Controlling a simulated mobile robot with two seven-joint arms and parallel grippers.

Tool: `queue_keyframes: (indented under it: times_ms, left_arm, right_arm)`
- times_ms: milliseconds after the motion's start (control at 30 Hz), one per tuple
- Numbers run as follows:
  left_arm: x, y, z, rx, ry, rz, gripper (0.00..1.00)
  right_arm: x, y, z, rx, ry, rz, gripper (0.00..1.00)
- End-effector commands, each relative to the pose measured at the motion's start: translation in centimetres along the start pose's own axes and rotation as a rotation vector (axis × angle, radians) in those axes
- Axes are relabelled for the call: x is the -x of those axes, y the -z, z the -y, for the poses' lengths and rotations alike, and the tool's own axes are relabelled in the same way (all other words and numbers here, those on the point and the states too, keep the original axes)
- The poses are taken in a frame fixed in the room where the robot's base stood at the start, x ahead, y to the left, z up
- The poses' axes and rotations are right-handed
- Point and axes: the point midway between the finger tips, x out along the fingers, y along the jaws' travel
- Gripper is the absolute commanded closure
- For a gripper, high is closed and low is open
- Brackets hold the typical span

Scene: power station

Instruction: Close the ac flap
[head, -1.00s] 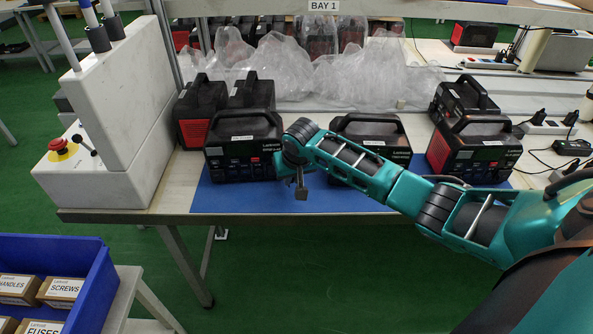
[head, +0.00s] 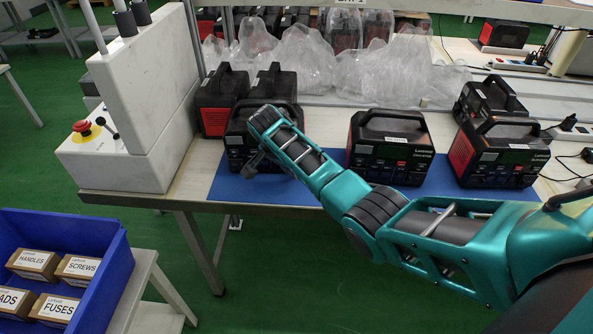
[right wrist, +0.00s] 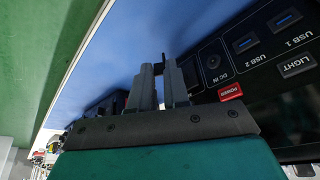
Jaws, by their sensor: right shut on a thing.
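A black power station (head: 235,140) stands at the left of the blue mat (head: 285,190), partly hidden by my right arm. My right gripper (head: 248,166) is low at its front face. In the right wrist view the power station's front panel (right wrist: 262,65) shows USB ports, a DC IN socket, a LIGHT button and a red POWER button. There my right gripper (right wrist: 163,88) is shut beside the panel, with a thin dark piece (right wrist: 162,62) between its fingertips, seemingly the ac flap. Most of the flap is hidden. My left gripper is out of view.
Another power station (head: 390,150) stands mid-mat and more (head: 500,150) stand at the right. Two dark units (head: 220,100) stand behind the left one. A white control box with a red button (head: 82,127) is left. A blue bin (head: 60,225) of boxes is lower left.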

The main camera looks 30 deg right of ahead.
Motion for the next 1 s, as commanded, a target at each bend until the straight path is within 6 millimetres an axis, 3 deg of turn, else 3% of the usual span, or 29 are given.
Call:
queue_keyframes:
  times_ms: [400,967,1000]
  left_arm:
    - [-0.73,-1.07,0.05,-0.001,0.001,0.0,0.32]
    - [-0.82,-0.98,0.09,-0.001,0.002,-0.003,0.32]
    - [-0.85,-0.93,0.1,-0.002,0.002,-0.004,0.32]
  right_arm:
    - [-0.19,-0.38,0.82,-0.171,-0.079,0.007,1.0]
    - [-0.17,-0.37,0.9,-0.192,-0.089,0.008,1.0]
    - [-0.17,-0.36,0.9,-0.192,-0.088,0.007,0.8]
